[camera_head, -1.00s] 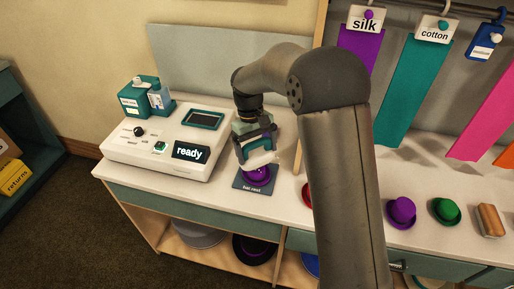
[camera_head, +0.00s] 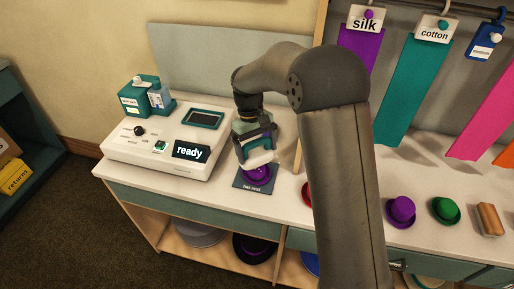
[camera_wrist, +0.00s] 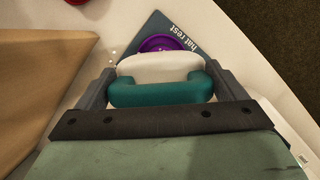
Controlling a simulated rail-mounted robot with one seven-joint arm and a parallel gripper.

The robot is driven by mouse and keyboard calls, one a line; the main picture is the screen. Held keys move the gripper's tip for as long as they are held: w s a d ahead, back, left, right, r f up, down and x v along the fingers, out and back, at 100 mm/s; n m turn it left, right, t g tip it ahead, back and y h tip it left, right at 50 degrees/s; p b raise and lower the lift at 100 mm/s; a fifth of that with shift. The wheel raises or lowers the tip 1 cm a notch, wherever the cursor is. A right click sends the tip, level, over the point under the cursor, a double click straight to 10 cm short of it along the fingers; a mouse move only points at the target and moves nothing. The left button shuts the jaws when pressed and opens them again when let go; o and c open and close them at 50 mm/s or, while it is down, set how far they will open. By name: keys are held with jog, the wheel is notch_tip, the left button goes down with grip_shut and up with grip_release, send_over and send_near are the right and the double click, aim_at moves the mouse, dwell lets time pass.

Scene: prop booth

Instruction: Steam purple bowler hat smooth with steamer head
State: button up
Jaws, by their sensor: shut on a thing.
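My gripper (camera_head: 255,148) is shut on the steamer head (camera_wrist: 160,85), which has a white sole and a teal handle. In the wrist view a finger closes on each side of it. The purple bowler hat (camera_head: 257,175) sits on the dark hat rest mat (camera_head: 244,182) at the counter's front edge. The steamer head is right over the hat and hides most of it; only part of the purple brim (camera_wrist: 157,42) shows in the wrist view. I cannot tell whether the two touch. Small white specks show beside the steamer head in the wrist view.
The white steamer console (camera_head: 150,160), its display reading "ready", stands left of the hat rest. A teal bottle caddy (camera_head: 140,98) is behind it. A wooden divider (camera_wrist: 40,90) is close by. A second purple hat (camera_head: 401,211), a green hat (camera_head: 445,210) and a brush (camera_head: 490,219) are to the right.

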dwell(0.4)
notch_tip(320, 180, up, 15)
jog(key=p, duration=1)
jog(key=shift+p, duration=0.4)
